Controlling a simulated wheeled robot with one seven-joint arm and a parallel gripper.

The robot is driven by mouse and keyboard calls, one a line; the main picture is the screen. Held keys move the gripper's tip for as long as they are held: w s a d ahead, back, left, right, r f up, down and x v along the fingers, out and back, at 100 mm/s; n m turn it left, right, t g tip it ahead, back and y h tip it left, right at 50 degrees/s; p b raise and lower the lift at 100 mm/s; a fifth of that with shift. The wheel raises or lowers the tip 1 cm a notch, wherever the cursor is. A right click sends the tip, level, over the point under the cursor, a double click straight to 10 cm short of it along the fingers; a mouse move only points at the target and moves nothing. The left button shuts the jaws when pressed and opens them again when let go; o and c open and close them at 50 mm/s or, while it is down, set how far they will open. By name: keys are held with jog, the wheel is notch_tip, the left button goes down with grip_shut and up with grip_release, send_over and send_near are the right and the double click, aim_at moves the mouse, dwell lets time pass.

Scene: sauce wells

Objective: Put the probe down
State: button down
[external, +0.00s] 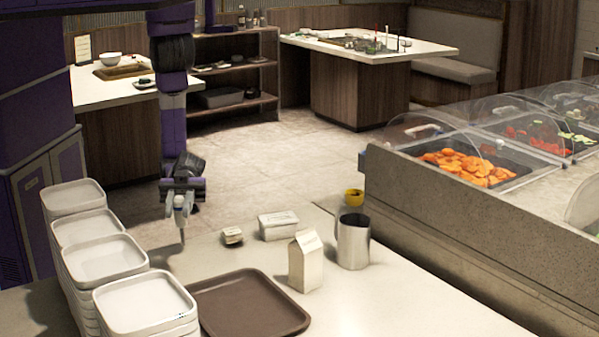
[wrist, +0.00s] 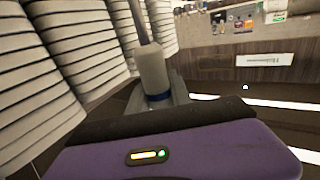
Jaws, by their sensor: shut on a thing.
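My gripper (external: 182,205) is shut on the probe and points down near the back left edge of the counter. The probe (external: 181,203) has a pale handle and a thin stem that hangs roughly upright below the jaws. I cannot tell whether its tip touches the counter. In the wrist view the probe's pale handle (wrist: 152,71) rises between the jaws, with the dark thin stem leading away to the top edge. The jaws are partly hidden behind the purple gripper body.
Stacked white trays (external: 150,304) stand left, near a brown tray (external: 249,304). Bare counter (external: 205,262) lies between.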

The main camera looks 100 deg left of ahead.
notch_tip(320, 180, down, 9)
jog(key=shift+r+b, duration=0.15)
jog(key=shift+b, duration=0.8)
jog(key=shift+f, duration=0.2)
jog(key=c, duration=1.2)
grip_release()
jog(key=shift+r, duration=0.1)
jog(key=shift+r, duration=0.2)
jog(key=b, duration=0.4)
send_near(183, 237)
jog(key=shift+d+f, duration=0.15)
